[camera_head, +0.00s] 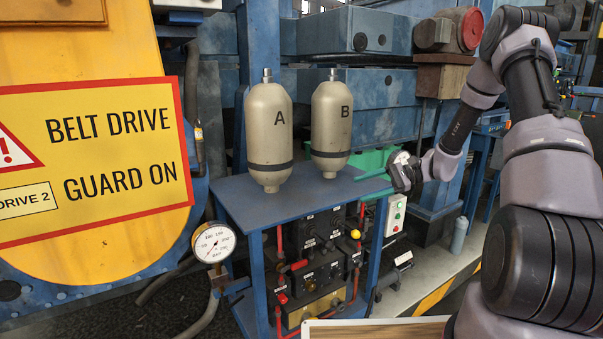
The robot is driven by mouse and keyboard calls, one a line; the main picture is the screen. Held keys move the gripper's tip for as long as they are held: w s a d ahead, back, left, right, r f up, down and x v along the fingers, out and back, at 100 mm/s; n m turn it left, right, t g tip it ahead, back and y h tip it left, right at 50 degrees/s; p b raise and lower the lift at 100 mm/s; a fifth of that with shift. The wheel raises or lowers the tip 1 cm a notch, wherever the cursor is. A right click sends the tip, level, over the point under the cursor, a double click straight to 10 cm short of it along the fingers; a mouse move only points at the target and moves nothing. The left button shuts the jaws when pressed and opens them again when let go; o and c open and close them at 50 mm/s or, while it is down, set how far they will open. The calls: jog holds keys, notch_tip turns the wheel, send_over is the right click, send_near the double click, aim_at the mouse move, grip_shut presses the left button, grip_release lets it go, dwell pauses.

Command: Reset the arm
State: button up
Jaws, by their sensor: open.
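My gripper (374,183) is at the end of my arm, right of the middle of the picture. Its two green fingers are apart and point left, with nothing seen between them. The fingertips are close to the right edge of a blue table (225,194). My arm is bent, with its elbow high at the upper right. Two beige bottles stand upright on the table: bottle A (268,143) on the left and bottle B (331,130) nearer the gripper. A gap shows between bottle B and the fingers.
A yellow guard (90,262) with a belt drive sign (120,150) fills the left. A pressure gauge (214,243) stands left of the table. A black panel with red pipes (315,240) is under the tabletop. Blue machinery (370,100) stands behind. A wooden board (380,330) shows at the bottom.

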jog(key=s+d+r+n+t+h, duration=0.2)
jog(key=s+r+h, duration=0.4)
jog(key=s+r, duration=0.7)
jog(key=s+d+r+n+t+h, duration=0.3)
jog(key=s+r+n+t+h, duration=0.1)
jog(key=s+r, duration=0.9)
jog(key=shift+s+r+n+t+h, duration=0.3)
jog(key=shift+s+t+h, duration=0.3)
jog(key=shift+h, duration=0.6)
jog(key=shift+d, duration=0.1)
